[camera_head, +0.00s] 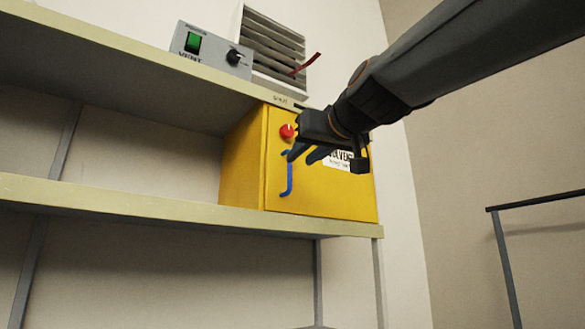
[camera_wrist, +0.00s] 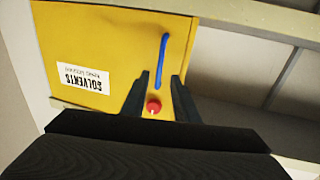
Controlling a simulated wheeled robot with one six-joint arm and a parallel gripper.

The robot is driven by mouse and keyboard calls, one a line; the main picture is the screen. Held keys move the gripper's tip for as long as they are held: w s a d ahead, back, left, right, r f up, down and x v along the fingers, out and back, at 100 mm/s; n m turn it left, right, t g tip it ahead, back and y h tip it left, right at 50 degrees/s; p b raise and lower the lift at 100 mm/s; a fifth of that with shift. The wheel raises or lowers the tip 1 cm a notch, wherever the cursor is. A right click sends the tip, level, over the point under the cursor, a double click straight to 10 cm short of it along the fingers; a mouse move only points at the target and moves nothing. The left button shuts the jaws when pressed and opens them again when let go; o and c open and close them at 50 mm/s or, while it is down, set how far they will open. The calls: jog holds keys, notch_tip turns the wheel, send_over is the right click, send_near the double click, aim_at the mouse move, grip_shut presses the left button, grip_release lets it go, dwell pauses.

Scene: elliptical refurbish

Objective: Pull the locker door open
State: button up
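The yellow locker (camera_head: 240,165) stands on a shelf, its door (camera_head: 340,195) closed. A blue vertical bar handle (camera_head: 290,180) is on the door's left side, with a red round knob (camera_head: 287,131) above it. My gripper (camera_head: 301,158) is in front of the door at the handle's upper end. In the wrist view, which is upside down, my gripper (camera_wrist: 161,78) is open. The handle's near end (camera_wrist: 163,62) and the red knob (camera_wrist: 154,106) appear between the fingers. I cannot tell whether a finger touches the handle.
A white "SOLVENTS" label (camera_wrist: 83,77) is on the door. The upper shelf (camera_head: 120,45) runs just above the locker and holds a grey vent control box (camera_head: 212,50). A wall vent (camera_head: 270,50) is behind. A rail (camera_head: 530,200) stands at the right.

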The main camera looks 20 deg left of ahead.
aim_at(291, 168)
jog(key=p+x, duration=0.1)
jog(key=x, duration=0.5)
jog(key=shift+w+a+p, duration=0.2)
jog(key=shift+w+p, duration=0.1)
jog(key=shift+f, duration=0.1)
jog(key=shift+c, duration=0.2)
grip_shut()
